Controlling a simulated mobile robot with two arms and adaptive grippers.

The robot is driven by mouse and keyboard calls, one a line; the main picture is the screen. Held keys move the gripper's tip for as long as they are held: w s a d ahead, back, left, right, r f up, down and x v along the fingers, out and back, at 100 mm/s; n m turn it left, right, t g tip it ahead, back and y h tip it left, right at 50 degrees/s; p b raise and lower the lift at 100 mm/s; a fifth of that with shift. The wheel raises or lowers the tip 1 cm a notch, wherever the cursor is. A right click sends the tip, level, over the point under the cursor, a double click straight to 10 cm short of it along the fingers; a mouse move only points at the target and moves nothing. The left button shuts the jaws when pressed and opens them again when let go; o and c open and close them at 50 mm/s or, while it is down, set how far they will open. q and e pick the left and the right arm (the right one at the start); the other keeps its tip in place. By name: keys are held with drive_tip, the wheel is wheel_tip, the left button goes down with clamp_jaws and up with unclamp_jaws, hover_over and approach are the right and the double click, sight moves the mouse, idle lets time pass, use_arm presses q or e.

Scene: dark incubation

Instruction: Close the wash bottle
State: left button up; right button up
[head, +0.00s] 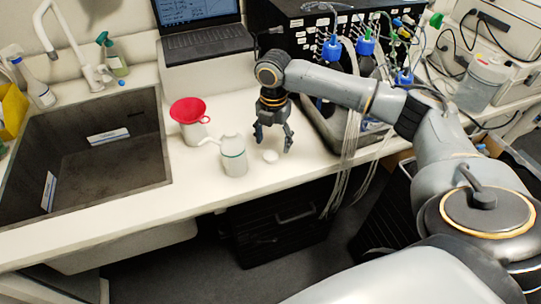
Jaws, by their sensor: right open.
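My left gripper is not in view.
A white jug with a red funnel (189,110) stands behind and left of the bottle. The sink (88,150) opens at the left. A laptop (205,30) sits on a raised box behind. Tubes and a black instrument (300,30) crowd the right. The counter's front edge is close.

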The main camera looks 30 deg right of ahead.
sight(270, 156)
drive_tip(key=shift+w+a+f+p, duration=0.15)
drive_tip(key=shift+f+p, duration=0.3)
drive_tip(key=shift+f, duration=0.9)
drive_tip(key=shift+w+a+f+p, duration=0.15)
drive_tip(key=shift+f+p, duration=0.25)
drive_tip(key=shift+f, duration=0.9)
drive_tip(key=shift+s, duration=0.1)
drive_tip(key=shift+c, duration=0.4)
drive_tip(key=c, duration=0.7)
